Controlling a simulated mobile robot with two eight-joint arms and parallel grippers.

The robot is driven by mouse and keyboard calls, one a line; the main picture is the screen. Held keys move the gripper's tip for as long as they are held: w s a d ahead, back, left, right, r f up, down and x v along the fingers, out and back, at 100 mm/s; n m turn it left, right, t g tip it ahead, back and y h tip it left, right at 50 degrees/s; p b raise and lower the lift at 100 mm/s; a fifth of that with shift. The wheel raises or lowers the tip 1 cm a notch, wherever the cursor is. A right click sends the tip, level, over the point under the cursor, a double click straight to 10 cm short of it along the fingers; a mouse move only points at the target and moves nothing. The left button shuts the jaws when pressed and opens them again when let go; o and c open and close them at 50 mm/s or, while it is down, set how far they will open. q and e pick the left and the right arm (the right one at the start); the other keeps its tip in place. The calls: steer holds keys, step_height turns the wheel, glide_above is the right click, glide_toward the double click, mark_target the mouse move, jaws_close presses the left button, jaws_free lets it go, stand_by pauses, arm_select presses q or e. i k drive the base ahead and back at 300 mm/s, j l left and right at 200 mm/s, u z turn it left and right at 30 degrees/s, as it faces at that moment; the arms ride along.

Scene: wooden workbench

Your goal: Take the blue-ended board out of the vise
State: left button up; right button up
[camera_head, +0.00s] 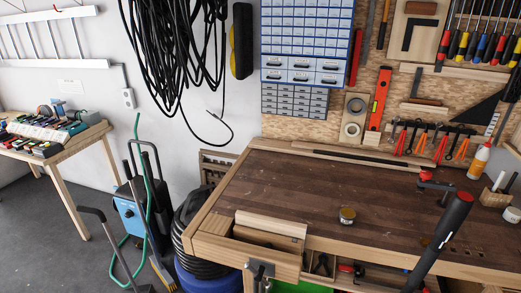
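The wooden vise (245,256) is at the front left corner of the workbench. A pale board (270,223) sits at the vise's gap, its long top edge rising above the bench top. No blue end shows on it from here, so I cannot tell if it is the blue-ended board. How tightly the jaws press on it cannot be seen. Neither of my grippers is in view.
A red clamp (438,182) and a dark bar with a red ring (440,236) stand at the right. Black hoses (190,228) lie left of the bench.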

mark_target(292, 230)
steer(key=i+l, duration=0.1)
steer(key=i, duration=0.4)
steer(key=i+l, duration=0.15)
steer(key=i, duration=0.4)
